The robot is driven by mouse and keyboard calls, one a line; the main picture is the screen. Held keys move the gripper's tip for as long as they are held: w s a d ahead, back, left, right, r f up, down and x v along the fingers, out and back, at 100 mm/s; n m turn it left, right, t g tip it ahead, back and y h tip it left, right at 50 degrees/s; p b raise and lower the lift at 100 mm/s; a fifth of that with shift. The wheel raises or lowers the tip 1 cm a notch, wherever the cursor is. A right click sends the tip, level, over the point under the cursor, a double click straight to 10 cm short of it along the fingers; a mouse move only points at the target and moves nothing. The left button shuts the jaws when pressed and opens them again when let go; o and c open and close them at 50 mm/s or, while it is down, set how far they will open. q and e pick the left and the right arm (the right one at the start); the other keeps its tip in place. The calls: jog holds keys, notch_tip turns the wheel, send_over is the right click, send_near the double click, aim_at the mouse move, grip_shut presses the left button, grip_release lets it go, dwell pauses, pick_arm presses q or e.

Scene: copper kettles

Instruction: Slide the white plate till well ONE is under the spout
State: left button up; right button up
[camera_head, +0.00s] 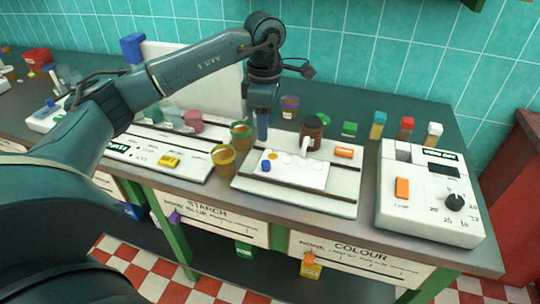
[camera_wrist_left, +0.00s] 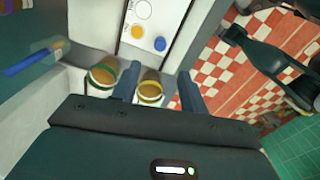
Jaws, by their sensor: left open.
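The white plate (camera_head: 297,172) lies on a white stand with dark strips on the bench. It has a yellow well (camera_head: 273,156), pale wells and a blue knob (camera_head: 266,167) at its left end. The spout (camera_head: 306,146) is white, below a brown jar (camera_head: 312,128), over the plate's back edge right of the yellow well. Well numbers are too small to read. My left gripper (camera_head: 262,136) points down, open, behind and above the plate's left end. In the left wrist view, the plate (camera_wrist_left: 143,38) and knob (camera_wrist_left: 160,44) lie beyond the open fingers (camera_wrist_left: 158,70). My right gripper is not seen.
Two amber cups, the front one (camera_head: 223,161) and the back one (camera_head: 241,136), stand left of the plate, close to my left gripper. An orange block (camera_head: 344,152) sits right of the spout. A white dial machine (camera_head: 430,195) stands farther right. The bench's front edge is near.

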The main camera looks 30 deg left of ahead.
aim_at(266, 162)
pick_arm(q)
notch_tip(266, 162, down, 11)
jog(key=shift+d+f+p, duration=0.1)
jog(key=shift+p, duration=0.45)
jog(key=shift+c, duration=0.3)
grip_shut()
